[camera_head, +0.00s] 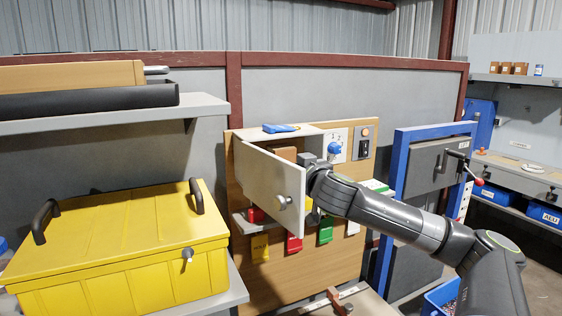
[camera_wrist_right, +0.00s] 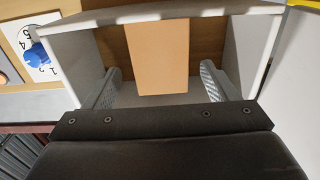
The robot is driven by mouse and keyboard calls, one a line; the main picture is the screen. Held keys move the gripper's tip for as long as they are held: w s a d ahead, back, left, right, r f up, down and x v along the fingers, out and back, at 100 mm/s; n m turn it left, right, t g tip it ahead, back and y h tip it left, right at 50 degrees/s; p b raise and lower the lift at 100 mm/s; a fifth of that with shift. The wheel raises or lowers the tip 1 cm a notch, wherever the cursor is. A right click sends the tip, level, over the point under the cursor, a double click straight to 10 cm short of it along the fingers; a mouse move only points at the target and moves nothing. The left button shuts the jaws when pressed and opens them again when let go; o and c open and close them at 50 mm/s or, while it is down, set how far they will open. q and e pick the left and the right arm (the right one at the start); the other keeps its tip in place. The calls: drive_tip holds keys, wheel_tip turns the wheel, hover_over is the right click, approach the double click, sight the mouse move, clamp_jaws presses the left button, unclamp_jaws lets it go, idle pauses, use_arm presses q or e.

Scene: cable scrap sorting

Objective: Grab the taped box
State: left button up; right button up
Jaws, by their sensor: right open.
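A plain tan box (camera_wrist_right: 158,55), the likely taped box, stands inside a small open cabinet (camera_wrist_right: 240,50); I see no tape on it. In the head view a brown patch of the box (camera_head: 286,152) shows above the cabinet's open door (camera_head: 275,190). My right gripper (camera_wrist_right: 160,82) is open at the cabinet mouth, one finger on each side of the box, with gaps to both sides. In the head view my right gripper (camera_head: 308,160) is mostly hidden behind the door. My left gripper is out of view.
The open grey door stands close left of my right gripper. A blue tool (camera_head: 280,128) lies on the cabinet top, and a blue knob (camera_head: 333,148) is on the panel just right. Coloured tags hang below. A yellow lidded box (camera_head: 120,240) fills the left.

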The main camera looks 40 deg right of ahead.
drive_tip(key=shift+w, duration=0.1)
drive_tip(key=shift+p+x, duration=0.9)
drive_tip(key=shift+x, duration=0.05)
drive_tip(key=shift+p+x, duration=0.55)
drive_tip(key=shift+x, duration=0.4)
drive_tip(key=shift+w+d+f, duration=0.15)
drive_tip(key=shift+w, duration=0.5)
drive_tip(key=shift+c, duration=0.4)
drive_tip(key=c, duration=1.1)
drive_tip(key=shift+p, duration=0.4)
